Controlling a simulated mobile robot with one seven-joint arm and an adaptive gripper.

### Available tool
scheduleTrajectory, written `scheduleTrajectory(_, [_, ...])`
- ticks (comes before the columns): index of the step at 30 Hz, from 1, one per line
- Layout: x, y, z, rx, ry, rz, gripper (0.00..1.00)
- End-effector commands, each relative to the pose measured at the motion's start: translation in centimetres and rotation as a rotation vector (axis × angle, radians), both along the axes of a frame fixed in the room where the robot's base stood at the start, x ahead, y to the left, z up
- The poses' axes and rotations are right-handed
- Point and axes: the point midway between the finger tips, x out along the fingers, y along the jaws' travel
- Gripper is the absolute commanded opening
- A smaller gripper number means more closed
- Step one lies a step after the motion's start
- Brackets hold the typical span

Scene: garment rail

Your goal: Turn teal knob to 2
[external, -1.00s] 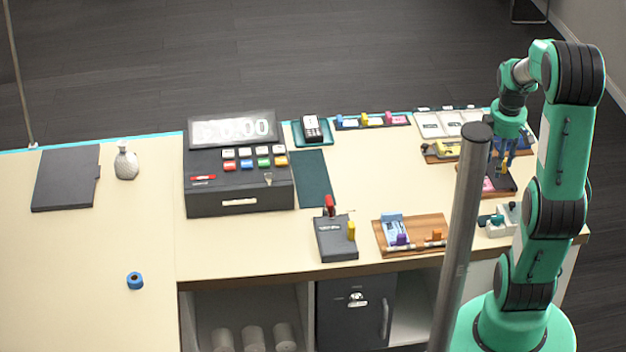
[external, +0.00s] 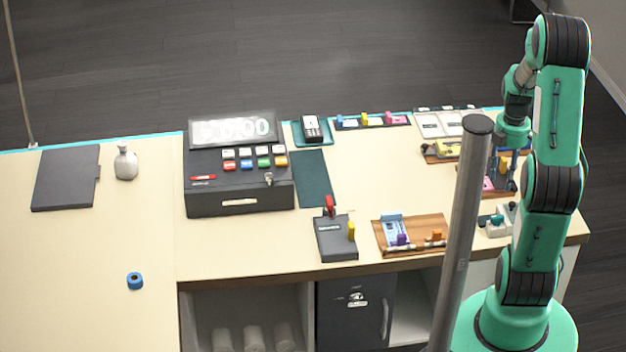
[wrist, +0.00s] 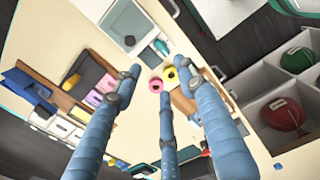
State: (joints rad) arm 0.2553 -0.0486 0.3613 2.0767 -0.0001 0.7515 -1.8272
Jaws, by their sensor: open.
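A small teal knob (external: 497,220) shows on a pale block (external: 500,229) near the right front of the counter, beside a dark round part. The numbers on it are too small to read. In the wrist view a pale device with a teal part (wrist: 161,47) lies beyond the fingertips; I cannot tell whether this is the same knob. My gripper (external: 507,172) is above the right end of the counter, behind the block and apart from it. In the wrist view my gripper (wrist: 161,75) has its blue fingers spread, with nothing held between them.
A wooden board (external: 436,222) with a purple and an orange piece lies left of the block. A grey pole (external: 466,220) hides part of the counter. A cash register (external: 238,172) stands farther left. Yellow (wrist: 170,74) and pink (wrist: 155,85) rings show near my fingers.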

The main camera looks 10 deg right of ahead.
Motion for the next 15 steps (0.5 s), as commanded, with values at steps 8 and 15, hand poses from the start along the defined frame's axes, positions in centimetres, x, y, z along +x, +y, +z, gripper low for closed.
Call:
scheduleTrajectory(8, [-0.1, 0.0, -2.2, 0.001, 0.003, 0.000, 0.41])
scheduleTrajectory(15, [-0.1, 0.0, -5.7, 0.001, 0.004, -0.001, 0.41])
